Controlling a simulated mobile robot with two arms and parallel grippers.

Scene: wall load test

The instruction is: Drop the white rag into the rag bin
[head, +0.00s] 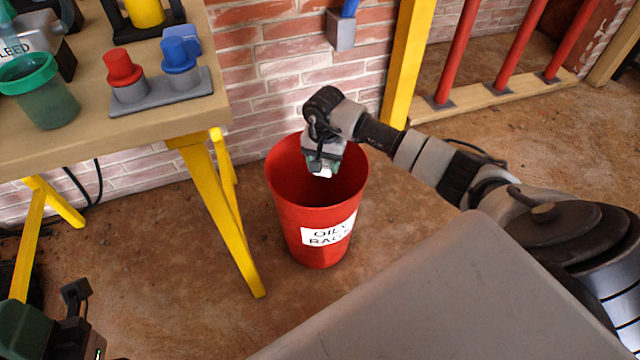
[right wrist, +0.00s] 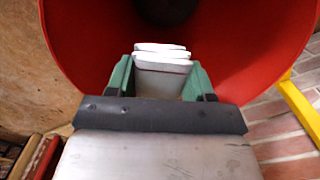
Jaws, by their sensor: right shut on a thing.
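My right gripper (head: 321,170) points down over the bin's mouth, around rim height. In the right wrist view its green fingers (right wrist: 160,78) are shut on the white rag (right wrist: 162,65), which is folded in layers. In the head view only a small white bit of the rag (head: 322,173) shows under the gripper. The bin's red inner wall (right wrist: 235,45) surrounds the rag in the wrist view. My left gripper (head: 75,300) is partly visible at the lower left, away from the bin; its fingers are unclear.
A yellow post (head: 408,60) and red pipes (head: 455,55) stand behind. The floor around the bin is mostly clear.

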